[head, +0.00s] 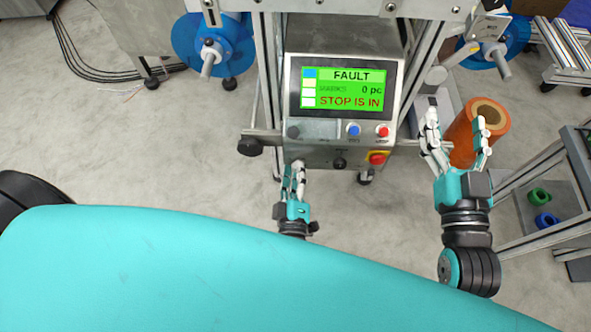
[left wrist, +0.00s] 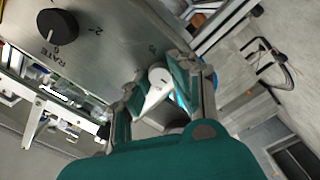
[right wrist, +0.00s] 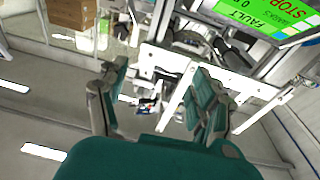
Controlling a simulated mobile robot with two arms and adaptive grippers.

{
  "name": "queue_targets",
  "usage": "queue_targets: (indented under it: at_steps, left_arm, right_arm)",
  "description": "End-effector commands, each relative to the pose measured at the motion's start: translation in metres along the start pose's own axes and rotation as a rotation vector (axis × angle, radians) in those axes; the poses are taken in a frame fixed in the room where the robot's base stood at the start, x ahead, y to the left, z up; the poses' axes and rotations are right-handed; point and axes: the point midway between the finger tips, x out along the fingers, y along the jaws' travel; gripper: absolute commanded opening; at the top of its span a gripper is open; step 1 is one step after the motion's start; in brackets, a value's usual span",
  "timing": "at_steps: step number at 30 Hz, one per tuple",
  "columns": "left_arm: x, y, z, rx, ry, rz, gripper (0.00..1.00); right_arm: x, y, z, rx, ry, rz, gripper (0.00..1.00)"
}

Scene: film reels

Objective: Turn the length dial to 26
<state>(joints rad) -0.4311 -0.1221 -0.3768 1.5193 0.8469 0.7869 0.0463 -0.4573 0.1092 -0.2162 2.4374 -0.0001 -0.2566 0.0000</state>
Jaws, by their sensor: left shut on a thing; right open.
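The control box (head: 345,135) stands in front of me, its green screen (head: 348,89) reading FAULT and STOP IS IN. My left gripper (head: 296,168) is at the lower left of its front face. In the left wrist view, its fingers (left wrist: 158,85) are shut around a small part with a pale top at the panel. This part sits where a dial could be; its scale and setting are hidden, so I cannot confirm it is the length dial. The dial marked RATE (left wrist: 57,27) is beside it, free. My right gripper (head: 457,128) is open and empty, right of the box.
A red stop button (head: 377,157) on yellow sits at the panel's lower right. Blue (head: 353,129) and red (head: 383,131) buttons are under the screen. An orange roll (head: 474,140) stands behind my right gripper. Metal frame posts flank the box.

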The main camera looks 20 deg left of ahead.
Motion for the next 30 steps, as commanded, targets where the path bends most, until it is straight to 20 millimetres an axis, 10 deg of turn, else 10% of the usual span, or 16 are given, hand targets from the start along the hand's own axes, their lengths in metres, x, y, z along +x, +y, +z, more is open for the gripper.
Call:
queue_targets:
  at_steps: [30]
  left_arm:
    - [0.001,-0.001,0.000,-0.496,0.001,0.001,0.00]
  right_arm:
    - [0.000,-0.001,-0.010,0.001,0.054,-0.002,0.66]
